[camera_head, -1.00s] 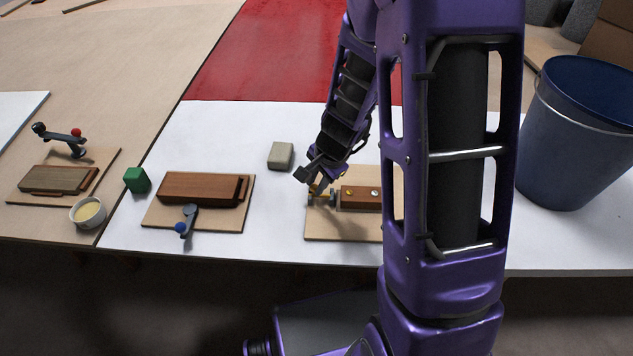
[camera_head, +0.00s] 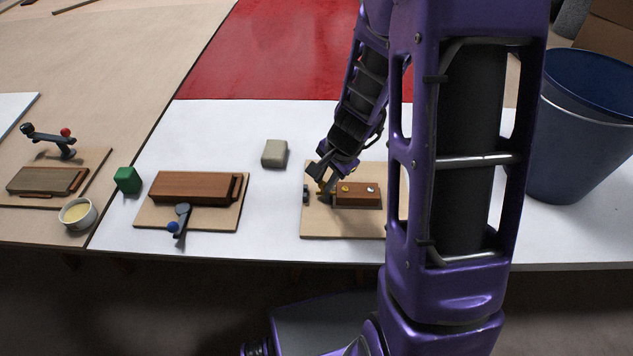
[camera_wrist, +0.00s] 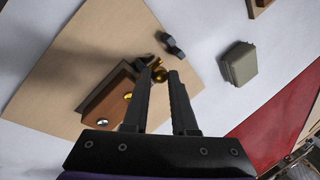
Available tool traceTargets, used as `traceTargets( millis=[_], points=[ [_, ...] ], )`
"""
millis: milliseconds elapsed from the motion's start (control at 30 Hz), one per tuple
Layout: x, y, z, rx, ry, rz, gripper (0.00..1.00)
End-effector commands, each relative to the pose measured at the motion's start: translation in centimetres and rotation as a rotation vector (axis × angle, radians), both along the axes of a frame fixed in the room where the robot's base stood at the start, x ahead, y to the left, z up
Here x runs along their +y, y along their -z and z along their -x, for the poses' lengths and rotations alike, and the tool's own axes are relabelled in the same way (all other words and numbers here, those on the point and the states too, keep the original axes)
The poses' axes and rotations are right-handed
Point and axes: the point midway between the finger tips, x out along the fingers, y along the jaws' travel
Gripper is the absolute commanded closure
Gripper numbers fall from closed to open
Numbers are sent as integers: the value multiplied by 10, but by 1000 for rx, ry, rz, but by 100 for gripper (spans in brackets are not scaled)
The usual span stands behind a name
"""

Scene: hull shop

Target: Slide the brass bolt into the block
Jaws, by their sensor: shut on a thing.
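The brown wooden block (camera_head: 357,199) sits on a tan board at the right of the white table; it also shows in the wrist view (camera_wrist: 107,106). The brass bolt shows as a rounded gold piece (camera_wrist: 160,75) at the block's end, between my fingertips. My gripper (camera_head: 323,186) is shut on it, and the fingers hide part of it in the wrist view (camera_wrist: 165,72). How deep the bolt sits in the block cannot be told. A dark grey bracket (camera_wrist: 172,45) stands on the board beyond my fingertips, apart from them; it also shows in the head view (camera_head: 305,193).
A grey-beige block (camera_head: 275,153) lies behind the board. A blue bucket (camera_head: 580,140) stands at right.

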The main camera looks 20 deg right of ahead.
Motion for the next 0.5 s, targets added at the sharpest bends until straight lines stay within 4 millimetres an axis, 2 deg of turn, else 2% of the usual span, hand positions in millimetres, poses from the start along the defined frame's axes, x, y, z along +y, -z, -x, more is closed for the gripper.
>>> traceTargets(
  millis=[133,167,300,333,500],
  points=[
    [-4,0,1,1,8,6,100],
    [-5,0,1,1,8,6,73],
    [-4,0,1,1,8,6,48],
    [-4,0,1,1,8,6,44],
    [-3,0,1,2,6,5,44]
  ],
)
